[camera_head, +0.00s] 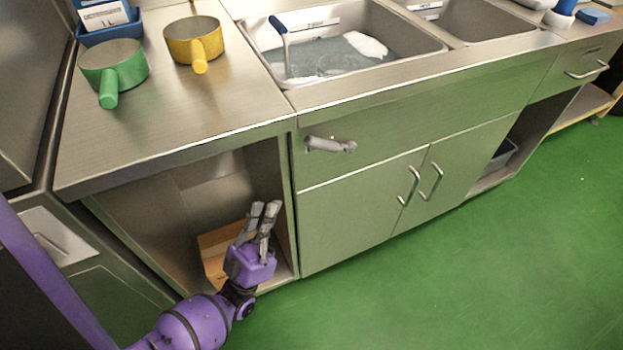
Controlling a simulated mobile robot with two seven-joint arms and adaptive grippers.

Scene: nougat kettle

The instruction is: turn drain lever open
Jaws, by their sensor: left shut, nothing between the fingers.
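A grey drain lever (331,145) sticks out from the steel front panel below the left sink basin (360,45). It lies nearly level, pointing right. My left gripper (265,208), at the end of the purple arm, is shut and empty. Its fingers point up, in front of the open shelf under the counter. It is below and left of the lever, apart from it. The left basin holds water, some white foam and a blue-handled tool (284,45). My right gripper is not in view.
Green (114,70) and yellow (194,41) pots stand on the steel counter (150,130), near a blue bin (108,28). A cardboard box (213,245) sits in the open shelf behind my gripper. Cabinet doors with handles (409,186) are right of it. The green floor (480,270) is clear.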

